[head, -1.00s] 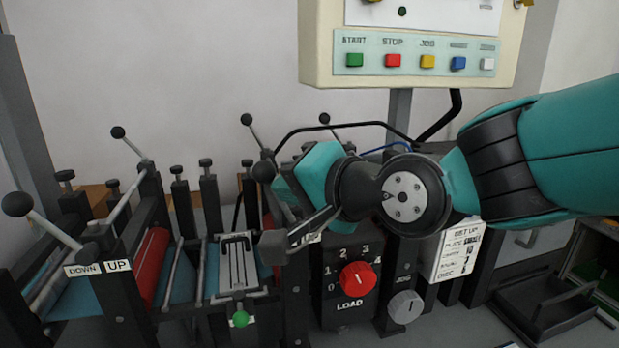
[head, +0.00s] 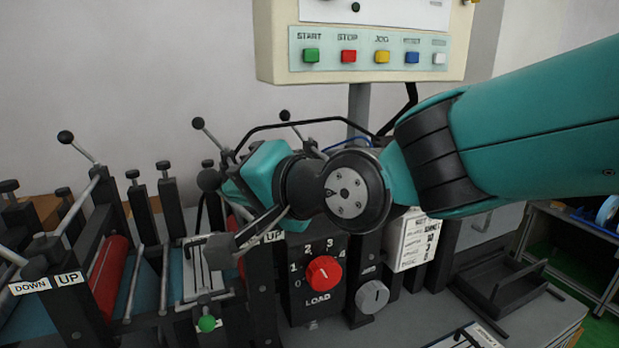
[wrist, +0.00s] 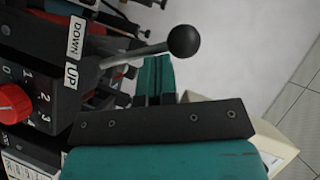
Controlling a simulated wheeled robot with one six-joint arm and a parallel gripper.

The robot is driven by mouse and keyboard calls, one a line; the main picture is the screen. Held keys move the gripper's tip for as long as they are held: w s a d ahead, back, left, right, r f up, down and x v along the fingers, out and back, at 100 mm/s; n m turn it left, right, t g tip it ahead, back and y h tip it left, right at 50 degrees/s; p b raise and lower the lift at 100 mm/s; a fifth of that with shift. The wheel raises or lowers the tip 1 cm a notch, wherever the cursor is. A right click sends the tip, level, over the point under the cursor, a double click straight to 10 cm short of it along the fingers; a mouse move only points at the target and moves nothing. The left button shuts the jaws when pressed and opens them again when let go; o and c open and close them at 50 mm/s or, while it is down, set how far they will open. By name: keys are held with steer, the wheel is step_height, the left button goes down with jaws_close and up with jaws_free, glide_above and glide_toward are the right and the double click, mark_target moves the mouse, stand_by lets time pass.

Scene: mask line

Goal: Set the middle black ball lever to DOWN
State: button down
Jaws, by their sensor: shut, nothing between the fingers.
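The middle lever's black ball (head: 209,180) stands out to the left of my gripper in the head view. In the wrist view the ball (wrist: 184,41) is fully in sight on a grey shaft (wrist: 130,54). The shaft comes out beside the UP label (wrist: 71,76), with the DOWN label (wrist: 76,37) above it. My gripper (head: 236,194) is shut and empty. In the wrist view its teal fingers (wrist: 155,68) lie just below the ball and shaft; I cannot tell whether they touch.
A red LOAD dial (head: 323,273) and a grey knob (head: 372,297) sit right of the lever's station. Another ball lever (head: 75,145) stands at left. A control box (head: 370,50) hangs above my arm. A black tray (head: 505,285) lies at right.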

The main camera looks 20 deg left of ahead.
steer(key=w+r+b+v, duration=0.1)
steer(key=w+b+v, duration=0.1)
steer(key=v, duration=1)
steer(key=shift+d+r+b, duration=0.25)
steer(key=shift+r+b, duration=0.25)
steer(key=shift+s, duration=0.15)
steer(key=d+f+n+h, duration=0.1)
steer(key=d+f+h, duration=0.2)
steer(key=d+f, duration=0.35)
steer(key=d+f+n+h, duration=0.1)
steer(key=d+f+h, duration=0.2)
steer(key=d, duration=0.7)
steer(key=s+d+f+n+g+h, duration=0.1)
steer(key=s+d+f+h, duration=0.1)
steer(key=d, duration=0.4)
steer(key=s+d+f+n+g+h, duration=0.1)
steer(key=s+d+f+g+h, duration=0.1)
steer(key=s+d+f, duration=0.3)
steer(key=shift+s+d+f, duration=0.25)
steer(key=shift+s+d, duration=0.25)
steer(key=shift+d, duration=0.15)
